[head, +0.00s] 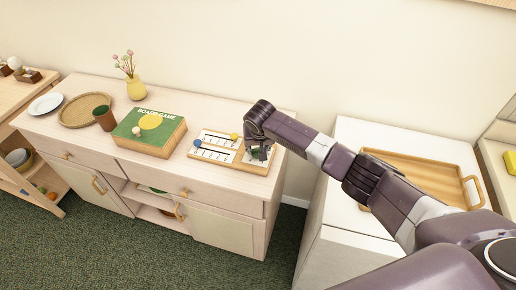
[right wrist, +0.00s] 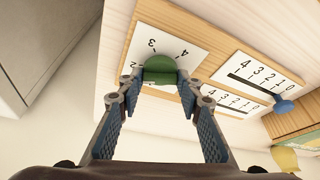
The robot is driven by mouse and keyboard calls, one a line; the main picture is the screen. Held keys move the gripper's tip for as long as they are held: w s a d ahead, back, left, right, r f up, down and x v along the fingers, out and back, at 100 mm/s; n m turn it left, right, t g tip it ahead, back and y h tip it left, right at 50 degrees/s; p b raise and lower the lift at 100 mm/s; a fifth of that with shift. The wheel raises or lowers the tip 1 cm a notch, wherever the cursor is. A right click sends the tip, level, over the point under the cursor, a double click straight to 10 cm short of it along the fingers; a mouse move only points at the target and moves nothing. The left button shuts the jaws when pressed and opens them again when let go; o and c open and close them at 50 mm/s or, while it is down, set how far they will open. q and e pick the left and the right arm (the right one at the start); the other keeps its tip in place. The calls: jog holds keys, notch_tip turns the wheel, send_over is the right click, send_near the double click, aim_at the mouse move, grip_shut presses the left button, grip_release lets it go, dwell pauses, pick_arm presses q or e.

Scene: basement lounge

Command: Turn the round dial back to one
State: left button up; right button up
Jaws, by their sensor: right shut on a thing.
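The round dial (right wrist: 160,66) is green and sits on a white number plate (right wrist: 180,42) on a wooden panel (head: 248,163). In the right wrist view 2, 3 and 4 show on the plate; part of it is hidden by the fingers. My right gripper (right wrist: 160,86) is shut on the dial, one finger on each side. In the head view my right gripper (head: 258,153) covers most of the dial. I cannot tell which number the dial points to. My left gripper is not in view.
On the same panel are two sliders, with a blue knob (head: 197,143) and a yellow knob (head: 233,136). A board game box (head: 160,148), brown cup (head: 104,118), round tray (head: 72,112) and yellow vase (head: 136,88) stand left on the cabinet. A wooden tray (head: 415,165) lies right.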

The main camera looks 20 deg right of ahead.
jog(key=n+y+p, duration=0.1)
jog(key=n, duration=0.1)
jog(key=shift+d+n, duration=0.1)
jog(key=shift+n, duration=0.3)
jog(key=shift+n+y, duration=0.4)
jog(key=shift+n, duration=0.5)
jog(key=shift+d+f+n+y+b, duration=0.15)
jog(key=shift+n+y+b, duration=0.3)
jog(key=shift+n, duration=0.55)
jog(key=n+y+b, duration=0.1)
jog(key=n+b, duration=0.2)
jog(key=n, duration=0.1)
jog(key=shift+w+g, duration=0.1)
jog(key=shift+g, duration=0.3)
jog(key=shift+d+n+g+y+b, duration=0.1)
jog(key=shift+n+g+y+b, duration=0.4)
jog(key=shift+n+b, duration=1.2)
